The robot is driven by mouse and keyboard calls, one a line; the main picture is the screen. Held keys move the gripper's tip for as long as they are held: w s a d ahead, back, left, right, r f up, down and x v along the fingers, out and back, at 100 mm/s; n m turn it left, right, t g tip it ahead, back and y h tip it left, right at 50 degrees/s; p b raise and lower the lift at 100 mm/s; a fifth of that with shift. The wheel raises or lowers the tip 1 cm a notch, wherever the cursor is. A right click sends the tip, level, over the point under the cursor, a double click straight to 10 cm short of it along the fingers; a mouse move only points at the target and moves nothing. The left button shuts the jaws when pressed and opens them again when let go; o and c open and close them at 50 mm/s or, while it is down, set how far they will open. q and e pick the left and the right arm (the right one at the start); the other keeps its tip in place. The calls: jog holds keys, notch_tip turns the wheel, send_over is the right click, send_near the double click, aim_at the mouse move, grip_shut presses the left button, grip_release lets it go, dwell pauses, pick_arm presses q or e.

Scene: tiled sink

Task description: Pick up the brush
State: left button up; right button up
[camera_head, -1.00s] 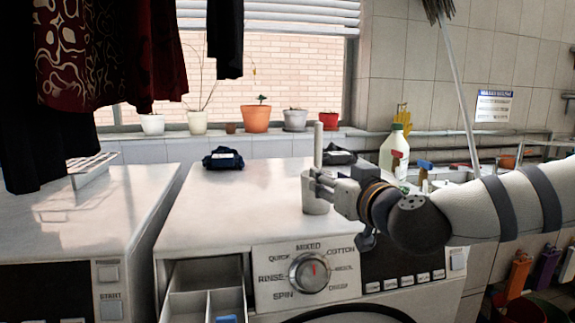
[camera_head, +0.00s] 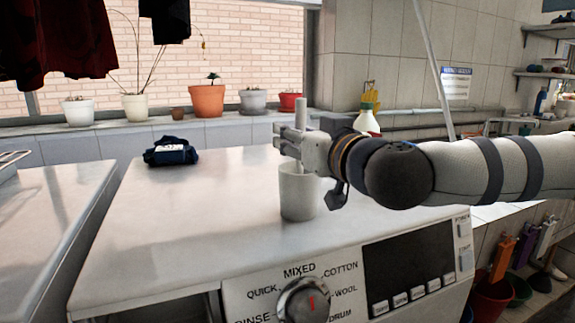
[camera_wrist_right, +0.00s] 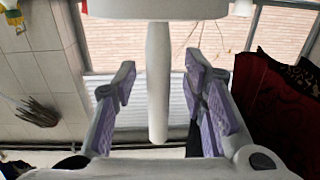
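The brush shows as a pale upright handle (camera_head: 300,112) standing out of a white cup-shaped holder (camera_head: 299,195) on top of the washing machine. The brush head is hidden inside the holder. My right gripper (camera_head: 292,143) is at the handle, just above the holder's rim. In the right wrist view the handle (camera_wrist_right: 158,85) runs between the two purple-padded fingers (camera_wrist_right: 160,95), with a gap visible on both sides, so the gripper is open around it. The white holder (camera_wrist_right: 155,8) shows at that view's top edge. My left gripper is out of view.
A dark folded cloth (camera_head: 171,151) lies at the back left of the white machine top (camera_head: 200,210). A bottle (camera_head: 366,120) stands behind my right arm. Potted plants (camera_head: 208,100) line the windowsill.

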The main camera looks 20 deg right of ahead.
jog(key=shift+s+r, duration=0.25)
jog(key=shift+s, duration=0.2)
jog(key=shift+d, duration=0.1)
jog(key=c, duration=0.4)
jog(key=shift+w+f, duration=0.15)
grip_shut()
